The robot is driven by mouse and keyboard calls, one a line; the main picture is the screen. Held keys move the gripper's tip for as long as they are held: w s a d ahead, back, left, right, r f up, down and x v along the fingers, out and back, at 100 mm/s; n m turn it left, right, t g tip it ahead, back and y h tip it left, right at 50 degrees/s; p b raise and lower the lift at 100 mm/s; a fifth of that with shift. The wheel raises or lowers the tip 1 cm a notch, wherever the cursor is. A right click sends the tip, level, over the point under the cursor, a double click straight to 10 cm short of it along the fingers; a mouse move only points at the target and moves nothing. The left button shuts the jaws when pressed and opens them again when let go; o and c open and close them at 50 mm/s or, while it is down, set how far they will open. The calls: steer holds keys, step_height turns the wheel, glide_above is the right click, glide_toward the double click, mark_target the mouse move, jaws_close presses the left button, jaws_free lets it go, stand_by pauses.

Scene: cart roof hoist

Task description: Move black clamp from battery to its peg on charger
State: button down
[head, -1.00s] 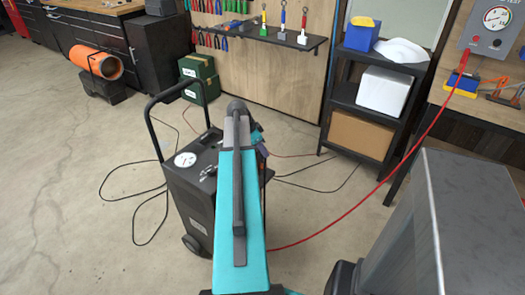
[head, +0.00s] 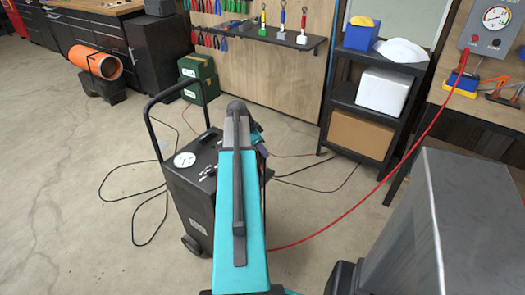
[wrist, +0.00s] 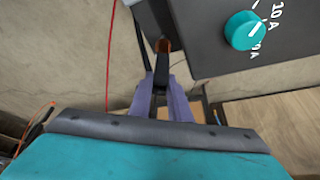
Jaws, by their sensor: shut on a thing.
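My gripper (wrist: 161,88) shows in the wrist view with its two purple-grey fingers closed on the black clamp (wrist: 161,74). A copper-coloured part (wrist: 163,45) shows just beyond the fingertips. The clamp is beside the dark side of the charger (wrist: 215,45), which carries a teal dial. I cannot tell whether the clamp touches the charger or a peg. In the head view the charger (head: 190,185) is a black wheeled cart with a round gauge and a handle. My teal arm hides most of its right side, and the gripper and clamp are mostly hidden there. I cannot make out the battery.
A red cable (head: 345,218) runs over the floor to the bench at right. Black cables (head: 112,190) loop on the floor left of the charger. A black shelf (head: 365,95) stands behind. A grey metal body (head: 470,220) fills the lower right.

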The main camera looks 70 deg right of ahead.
steer(key=shift+f+b, duration=0.85)
steer(key=shift+f, duration=0.6)
stand_by(0.3)
steer(key=c, duration=1.6)
jaws_free()
steer(key=shift+o, duration=0.2)
steer(key=v, duration=1.3)
steer(key=shift+a+r+b, duration=0.2)
steer(key=shift+r+b, duration=0.15)
steer(key=shift+b, duration=0.1)
steer(key=shift+w, duration=0.1)
